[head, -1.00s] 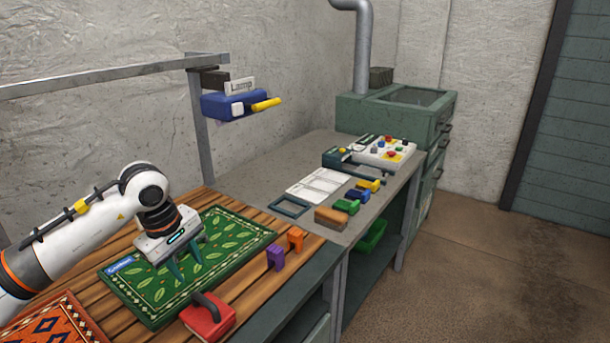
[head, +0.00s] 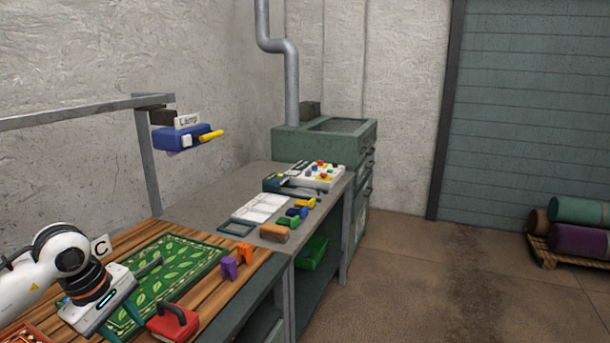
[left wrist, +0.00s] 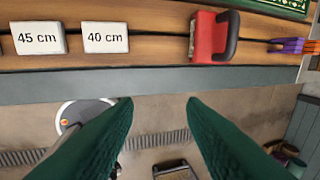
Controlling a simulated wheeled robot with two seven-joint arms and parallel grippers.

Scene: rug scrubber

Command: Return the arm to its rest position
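My left gripper (head: 122,319) hangs over the near left part of the wooden slatted table in the head view, close to the red scrubber (head: 172,322). In the left wrist view its two green fingers (left wrist: 160,103) are spread apart with nothing between them. They are past the table's front edge, above the floor. The red scrubber with its dark handle also shows in the left wrist view (left wrist: 208,38), beyond the fingers. The green leaf-patterned rug (head: 180,270) lies flat on the slats, partly hidden by my left arm. My right gripper is not in view.
Purple (head: 229,267) and orange (head: 244,253) clips stand at the table's front edge. Tags reading 45 cm (left wrist: 38,38) and 40 cm (left wrist: 105,37) lie on the slats. A blue lamp (head: 180,137) hangs above. A grey bench (head: 215,200) with several small tools adjoins.

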